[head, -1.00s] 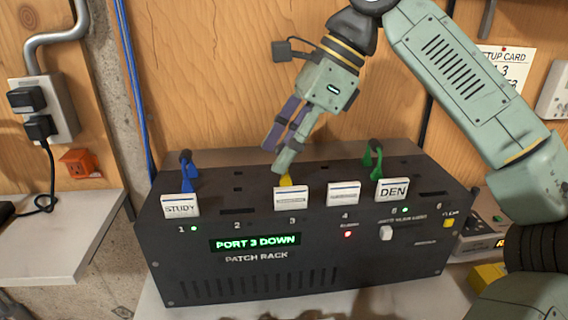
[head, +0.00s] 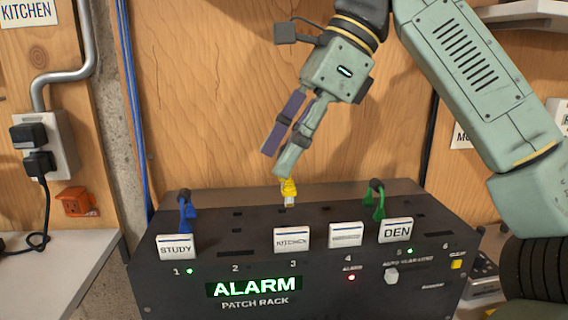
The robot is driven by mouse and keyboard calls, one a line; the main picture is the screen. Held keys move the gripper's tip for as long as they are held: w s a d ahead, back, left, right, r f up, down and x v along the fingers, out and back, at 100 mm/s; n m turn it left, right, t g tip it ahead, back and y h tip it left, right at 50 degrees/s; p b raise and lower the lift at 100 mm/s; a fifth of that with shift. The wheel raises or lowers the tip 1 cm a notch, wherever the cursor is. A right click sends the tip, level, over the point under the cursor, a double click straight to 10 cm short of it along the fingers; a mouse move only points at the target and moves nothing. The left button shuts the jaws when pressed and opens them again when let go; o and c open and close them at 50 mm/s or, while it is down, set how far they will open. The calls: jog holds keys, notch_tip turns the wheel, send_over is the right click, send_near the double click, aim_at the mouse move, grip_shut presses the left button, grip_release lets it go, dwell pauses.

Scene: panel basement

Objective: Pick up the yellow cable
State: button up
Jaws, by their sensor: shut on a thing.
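My gripper (head: 280,168) is shut on the yellow cable (head: 289,186) in the head view. The cable's yellow plug end, with a pale tip, hangs just below the fingertips, above port 3 of the patch rack (head: 330,278). The tip appears clear of the rack top or only just over it. The fingers hide the upper part of the cable. The rack's display reads ALARM. The tag in front of port 3 (head: 291,240) reads KITCHEN.
A blue cable (head: 186,210) stands at port 1 behind the STUDY tag (head: 176,247). A green cable (head: 377,200) stands behind the DEN tag (head: 396,230). A wooden wall is close behind. A power outlet (head: 40,145) is on the left.

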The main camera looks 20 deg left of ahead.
jog(key=s+d+b, duration=0.1)
jog(key=s+d, duration=0.2)
jog(key=s, duration=0.4)
jog(key=s+d+b, duration=0.2)
jog(key=s, duration=0.5)
jog(key=shift+d, duration=0.4)
jog(key=shift+w, duration=0.1)
